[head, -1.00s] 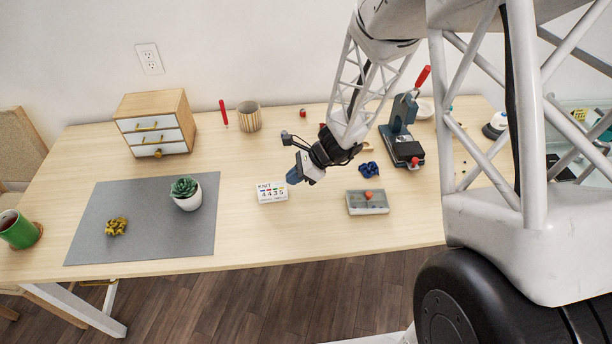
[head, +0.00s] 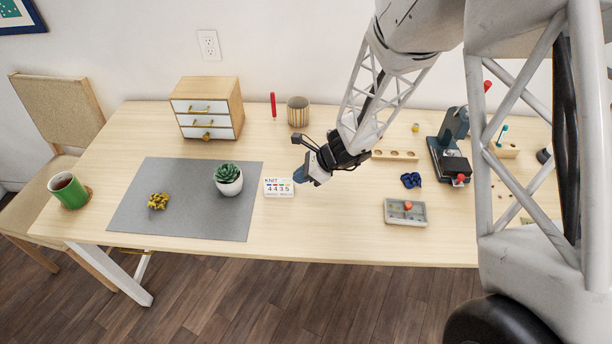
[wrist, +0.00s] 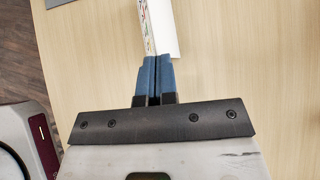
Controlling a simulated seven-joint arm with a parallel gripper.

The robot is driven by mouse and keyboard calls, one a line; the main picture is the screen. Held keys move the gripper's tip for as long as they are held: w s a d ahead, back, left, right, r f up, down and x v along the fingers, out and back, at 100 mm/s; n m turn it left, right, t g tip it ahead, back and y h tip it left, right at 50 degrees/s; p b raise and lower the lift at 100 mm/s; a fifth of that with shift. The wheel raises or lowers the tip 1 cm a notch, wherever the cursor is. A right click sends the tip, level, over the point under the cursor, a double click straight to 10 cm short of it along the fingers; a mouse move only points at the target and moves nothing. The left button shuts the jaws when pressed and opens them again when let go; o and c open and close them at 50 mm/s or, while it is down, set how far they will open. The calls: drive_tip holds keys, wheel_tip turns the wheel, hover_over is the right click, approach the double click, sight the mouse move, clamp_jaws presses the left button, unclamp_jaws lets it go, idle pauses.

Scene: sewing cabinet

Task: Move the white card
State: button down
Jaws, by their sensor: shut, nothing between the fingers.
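The white card (head: 279,188) stands on the wooden table just right of the grey mat. It carries the print "KNIT 4435" with small coloured marks. In the wrist view the card (wrist: 160,28) shows edge-on, as a printed side and a white side, just beyond the fingertips. My gripper (head: 299,176) is at the card's right side, low over the table. In the wrist view my gripper (wrist: 158,60) has its blue fingers together with nothing between them. Whether the fingertips touch the card I cannot tell.
The grey mat (head: 190,222) holds a potted succulent (head: 228,181) and a yellow bow-like item (head: 158,201). A grey tray (head: 405,213) and a blue item (head: 411,180) lie to the right. A drawer box (head: 208,107) stands behind. Table between card and tray is clear.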

drive_tip(key=shift+d, duration=0.15)
drive_tip(key=shift+d, duration=0.75)
drive_tip(key=d, duration=0.2)
drive_tip(key=shift+d+r, duration=0.25)
drive_tip(key=shift+d, duration=0.15)
drive_tip(key=v, duration=0.9)
drive_tip(key=shift+r, duration=0.2)
drive_tip(key=s+d+r+n+t+h, duration=0.1)
drive_tip(key=s+d+r+n+h, duration=0.2)
drive_tip(key=s+r+n, duration=0.3)
drive_tip(key=s+d+r+n+h, duration=0.3)
drive_tip(key=s+d+r+n, duration=0.2)
drive_tip(key=s+r, duration=0.4)
drive_tip(key=s+d+r+n+t+h, duration=0.1)
drive_tip(key=s+d+r+n+h, duration=0.2)
drive_tip(key=s+d+r+n, duration=0.2)
drive_tip(key=s+r+n, duration=0.1)
drive_tip(key=s+r, duration=0.2)
drive_tip(key=s, duration=0.4)
drive_tip(key=shift+n+t, duration=0.3)
drive_tip(key=shift+n, duration=0.1)
drive_tip(key=shift+r, duration=0.1)
idle(2.2)
